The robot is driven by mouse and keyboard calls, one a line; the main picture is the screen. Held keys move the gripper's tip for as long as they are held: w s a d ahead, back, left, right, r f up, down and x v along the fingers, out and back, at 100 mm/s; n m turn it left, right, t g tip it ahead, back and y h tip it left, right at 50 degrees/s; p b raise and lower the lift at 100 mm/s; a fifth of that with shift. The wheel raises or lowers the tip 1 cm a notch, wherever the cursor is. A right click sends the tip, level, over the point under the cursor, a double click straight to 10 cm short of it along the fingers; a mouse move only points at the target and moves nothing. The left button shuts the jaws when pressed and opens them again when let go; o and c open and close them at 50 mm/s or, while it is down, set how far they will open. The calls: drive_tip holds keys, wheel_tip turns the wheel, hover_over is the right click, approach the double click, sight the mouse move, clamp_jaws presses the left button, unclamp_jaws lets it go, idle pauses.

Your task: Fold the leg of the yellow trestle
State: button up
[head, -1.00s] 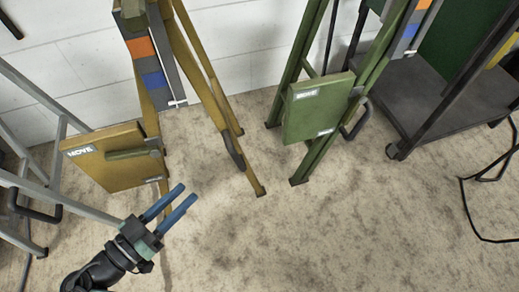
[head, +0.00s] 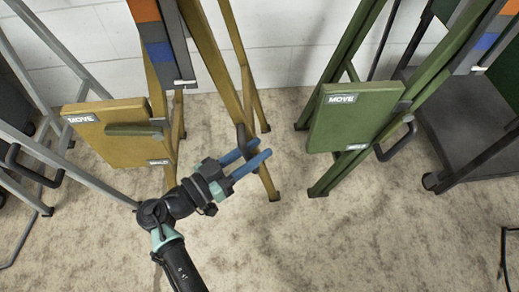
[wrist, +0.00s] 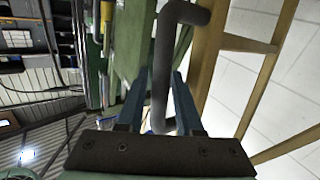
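The yellow trestle (head: 212,62) stands against the white wall, left of centre in the head view. Its leg (head: 232,75) slants down to a dark foot on the floor. A dark grey handle (head: 241,135) sits low on that leg; it shows large in the wrist view (wrist: 162,75). My gripper (head: 264,149) is at this handle, its blue fingers pointing right and slightly up. In the wrist view my gripper (wrist: 160,74) is open, with the handle's bar between the two fingers. A small gap shows at the left finger; contact at the right finger is unclear.
A yellow panel marked MOVE (head: 110,132) juts out on the trestle's left side. A green trestle (head: 355,110) with a similar panel stands to the right. A grey metal frame (head: 60,160) stands at the left. The carpet (head: 340,240) in front is clear.

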drive_tip(key=shift+x, duration=0.8)
clamp_jaws()
idle(0.9)
